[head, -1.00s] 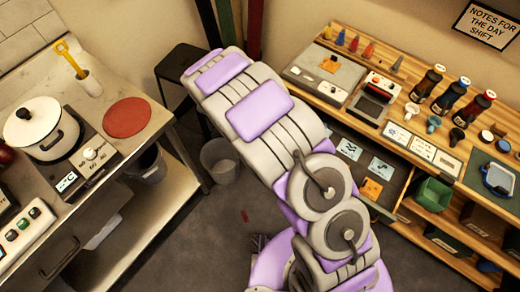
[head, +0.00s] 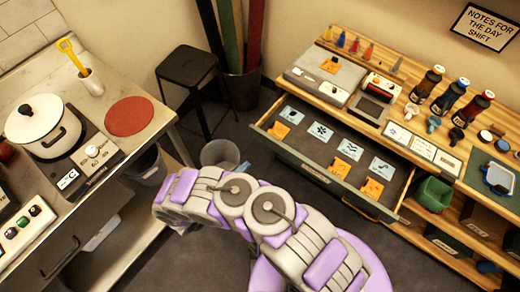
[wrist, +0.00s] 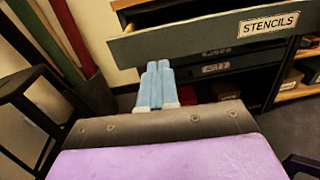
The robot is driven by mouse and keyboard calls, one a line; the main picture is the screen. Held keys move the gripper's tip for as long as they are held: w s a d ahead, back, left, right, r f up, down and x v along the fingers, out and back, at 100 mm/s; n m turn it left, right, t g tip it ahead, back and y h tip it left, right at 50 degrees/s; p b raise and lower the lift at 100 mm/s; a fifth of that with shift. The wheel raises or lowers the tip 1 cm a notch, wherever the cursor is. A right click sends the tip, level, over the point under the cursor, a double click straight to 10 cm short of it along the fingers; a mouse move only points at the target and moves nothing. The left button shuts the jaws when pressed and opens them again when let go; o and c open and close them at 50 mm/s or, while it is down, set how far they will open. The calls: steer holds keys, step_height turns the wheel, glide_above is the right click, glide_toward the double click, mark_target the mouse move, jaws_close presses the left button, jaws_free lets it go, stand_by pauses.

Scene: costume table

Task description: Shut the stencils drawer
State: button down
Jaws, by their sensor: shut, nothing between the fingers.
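The stencils drawer (head: 340,182) is pulled out from the wooden bench, its grey-green front facing the open floor. Light blue stencil cards and orange pieces lie inside. In the wrist view the drawer front (wrist: 210,42) crosses the top, with a white STENCILS label (wrist: 269,22). My gripper (wrist: 158,68) is shut and empty, its pale blue fingers pointing towards the drawer. The fingertips appear at the front's lower left edge; I cannot tell whether they touch. In the head view my arm hides most of the gripper.
Closed labelled drawers (wrist: 215,68) lie below. A green bin (head: 433,194) sits on the shelf right of the drawer. A black stool (head: 188,75) and waste bin (head: 220,152) stand left. The counter with a pot (head: 42,122) is farther left. Floor before the drawer is partly clear.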

mark_target(268, 143)
steer(key=shift+n+y, duration=0.4)
steer(key=shift+n, duration=0.1)
steer(key=b+x, duration=0.1)
steer(key=x, duration=0.2)
steer(key=f+b+x, duration=0.1)
steer(key=x, duration=0.3)
steer(key=b+x, duration=0.1)
steer(key=x, duration=0.3)
steer(key=shift+d+f+b, duration=0.25)
steer(key=shift+f+b, duration=0.05)
steer(key=shift+f, duration=0.1)
steer(key=shift+w+d, duration=0.3)
steer(key=shift+w, duration=0.15)
steer(key=shift+w+a, duration=0.1)
steer(key=shift+w, duration=0.05)
steer(key=shift+r, duration=0.1)
